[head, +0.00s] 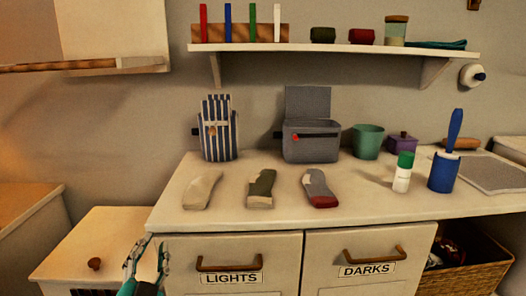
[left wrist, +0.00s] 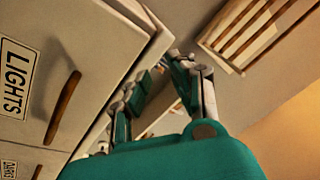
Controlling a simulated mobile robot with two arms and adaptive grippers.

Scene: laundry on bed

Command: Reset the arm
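My left gripper (head: 150,250) is in the lower left of the head view, in front of the counter's left front corner. Its two fingers stand apart with nothing between them. In the left wrist view the open fingers (left wrist: 163,72) point up the picture, beside the drawer front marked LIGHTS (left wrist: 17,78). That drawer also shows in the head view with its brown handle (head: 229,264), to the right of the gripper. I cannot tell how close the fingers are to the counter edge. My right gripper is not in view.
A low cabinet (head: 110,235) stands left of the gripper. A wicker basket (head: 465,278) is at lower right.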

